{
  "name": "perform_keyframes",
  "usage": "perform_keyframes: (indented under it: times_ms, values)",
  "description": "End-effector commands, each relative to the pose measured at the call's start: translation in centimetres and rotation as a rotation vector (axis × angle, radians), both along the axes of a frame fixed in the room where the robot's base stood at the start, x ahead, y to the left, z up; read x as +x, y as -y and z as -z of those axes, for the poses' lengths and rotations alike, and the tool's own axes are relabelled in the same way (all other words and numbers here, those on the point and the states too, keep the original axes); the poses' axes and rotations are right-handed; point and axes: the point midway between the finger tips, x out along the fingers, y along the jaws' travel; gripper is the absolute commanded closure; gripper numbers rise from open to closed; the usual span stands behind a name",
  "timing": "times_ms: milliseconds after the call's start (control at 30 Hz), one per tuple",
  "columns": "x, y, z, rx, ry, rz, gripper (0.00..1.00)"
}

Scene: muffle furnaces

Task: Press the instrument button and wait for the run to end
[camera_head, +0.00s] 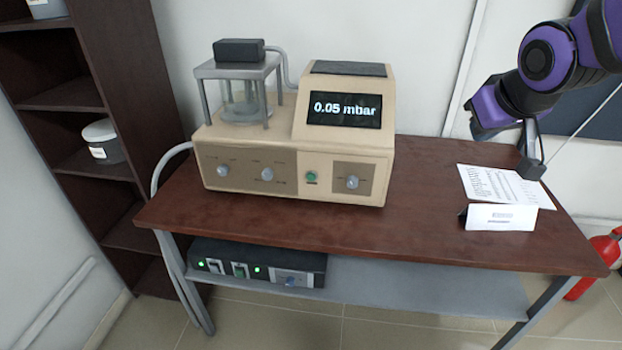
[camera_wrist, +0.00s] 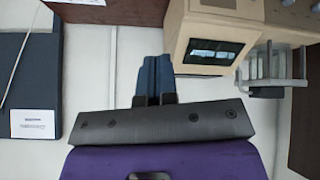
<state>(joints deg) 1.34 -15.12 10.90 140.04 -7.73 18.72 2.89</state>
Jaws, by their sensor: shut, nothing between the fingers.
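The beige instrument (camera_head: 290,150) stands on the brown table, and its dark screen (camera_head: 345,109) reads "0.05 mbar". A round green button (camera_head: 311,176) sits on its front panel, between two grey knobs on the left and one on the right. A glass chamber (camera_head: 243,100) in a metal frame stands on its left part. My gripper (camera_wrist: 154,62) is shut and empty in the wrist view, with its two dark blue fingers together. The instrument (camera_wrist: 252,35) lies beyond and right of the fingers there, apart from them. In the head view my arm is at the upper right, well away from the button; the fingers are not clear there.
A printed sheet (camera_head: 505,186) and a white folded card (camera_head: 501,217) lie on the table's right side. A black box (camera_head: 258,265) with green lights sits on the lower shelf. A dark shelf unit (camera_head: 95,130) stands left, a red extinguisher (camera_head: 602,262) right. The table's middle is clear.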

Motion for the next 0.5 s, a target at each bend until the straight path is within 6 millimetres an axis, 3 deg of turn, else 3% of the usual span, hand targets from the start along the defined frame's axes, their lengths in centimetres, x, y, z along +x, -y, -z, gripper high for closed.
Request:
perform_keyframes:
  times_ms: [200, 500]
  values:
    - [4.3, -2.9, 3.1, 0.023, 0.037, -0.085, 1.00]
    - [8.9, -7.5, 7.8, 0.099, 0.092, -0.207, 1.00]
